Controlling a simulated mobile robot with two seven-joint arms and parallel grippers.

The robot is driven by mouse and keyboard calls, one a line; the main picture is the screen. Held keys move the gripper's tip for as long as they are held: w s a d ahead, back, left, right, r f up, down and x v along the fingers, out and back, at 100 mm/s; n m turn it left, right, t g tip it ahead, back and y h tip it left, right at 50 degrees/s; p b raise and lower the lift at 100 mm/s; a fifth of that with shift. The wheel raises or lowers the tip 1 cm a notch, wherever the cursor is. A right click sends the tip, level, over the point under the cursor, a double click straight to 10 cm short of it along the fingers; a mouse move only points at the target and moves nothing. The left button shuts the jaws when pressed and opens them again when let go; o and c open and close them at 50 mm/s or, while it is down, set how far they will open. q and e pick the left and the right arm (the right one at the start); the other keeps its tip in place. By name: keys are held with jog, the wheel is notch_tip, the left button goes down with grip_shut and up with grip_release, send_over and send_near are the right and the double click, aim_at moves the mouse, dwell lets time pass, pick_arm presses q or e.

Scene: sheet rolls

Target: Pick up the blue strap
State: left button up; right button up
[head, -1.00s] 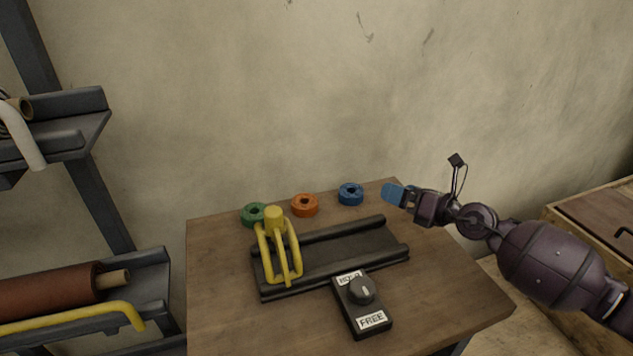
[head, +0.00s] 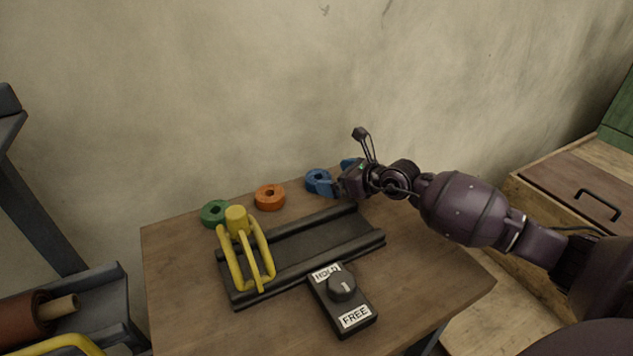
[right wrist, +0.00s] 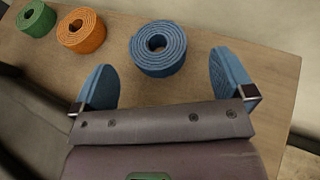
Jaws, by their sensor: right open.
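The blue strap (head: 318,182) is a coiled roll lying at the back of the wooden table, to the right of the orange roll. In the right wrist view the blue strap (right wrist: 158,48) sits just ahead of the fingertips, roughly between them in width and nearer the left finger. My right gripper (head: 342,178) is open and empty beside the strap's right side. Its two blue finger pads show spread apart in the right wrist view (right wrist: 165,78), with a gap to the strap. My left gripper is not in view.
An orange roll (head: 270,197) and a green roll (head: 215,213) lie left of the blue one. A black tray (head: 300,243) with a yellow-handled tool (head: 245,250) and a HOLD/FREE knob box (head: 343,300) stand in front. The wall is close behind the table.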

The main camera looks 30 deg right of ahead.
aim_at(317, 176)
jog(key=shift+w+a+f, duration=0.25)
jog(key=shift+w+f, duration=0.05)
jog(key=shift+w, duration=0.15)
jog(key=b+x, duration=0.1)
jog(key=x, duration=0.2)
jog(key=shift+a+f, duration=0.15)
jog(key=shift+w+a+b, duration=0.15)
jog(key=shift+w+b, duration=0.2)
jog(key=shift+w, duration=0.1)
jog(key=shift+c, duration=0.3)
jog(key=c, duration=0.9)
